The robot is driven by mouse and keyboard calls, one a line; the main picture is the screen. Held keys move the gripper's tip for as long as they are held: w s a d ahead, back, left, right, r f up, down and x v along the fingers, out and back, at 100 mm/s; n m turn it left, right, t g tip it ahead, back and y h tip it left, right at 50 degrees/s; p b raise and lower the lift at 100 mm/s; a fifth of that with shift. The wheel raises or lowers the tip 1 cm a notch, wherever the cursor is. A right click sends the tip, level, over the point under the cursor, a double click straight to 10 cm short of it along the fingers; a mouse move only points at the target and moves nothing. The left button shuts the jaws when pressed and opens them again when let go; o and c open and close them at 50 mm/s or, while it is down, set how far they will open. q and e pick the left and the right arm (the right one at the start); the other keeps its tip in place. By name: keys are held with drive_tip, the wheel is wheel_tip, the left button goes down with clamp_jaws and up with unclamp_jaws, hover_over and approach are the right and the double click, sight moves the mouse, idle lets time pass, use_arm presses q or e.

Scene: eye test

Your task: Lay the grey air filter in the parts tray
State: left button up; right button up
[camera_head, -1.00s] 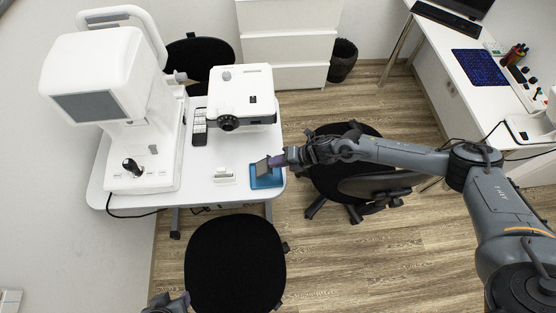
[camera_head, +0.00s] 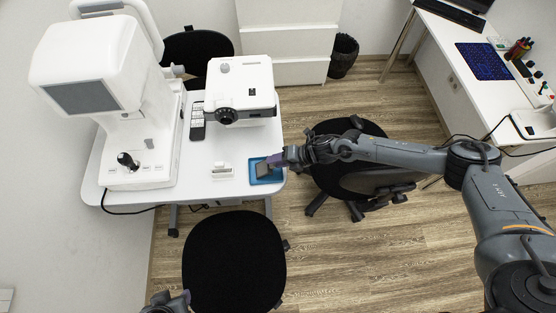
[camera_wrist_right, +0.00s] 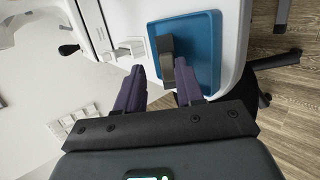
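The grey air filter (camera_head: 263,171) is at the blue parts tray (camera_head: 276,179), over its left part, at the front right corner of the white table. In the right wrist view the filter (camera_wrist_right: 166,72) shows between the purple fingers, over the left side of the tray (camera_wrist_right: 207,30). My right gripper (camera_head: 275,161) is at the tray. Its fingers (camera_wrist_right: 160,66) stand apart, with a gap between the left finger and the filter. The filter's underside is hidden. My left gripper (camera_head: 168,301) shows only partly at the bottom edge, away from the tray; its opening is unclear.
A small white stand (camera_head: 222,170) is left of the tray. A white projector (camera_head: 240,92), a remote (camera_head: 198,121) and a large white eye-test machine (camera_head: 130,105) occupy the table. Black chairs stand in front (camera_head: 234,262) and to the right (camera_head: 352,172).

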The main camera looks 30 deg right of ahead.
drive_tip(key=shift+o, duration=0.4)
drive_tip(key=v, duration=1)
drive_tip(key=shift+s+d+r+p, duration=0.2)
drive_tip(key=shift+d+r+p, duration=0.05)
drive_tip(key=shift+p, duration=0.1)
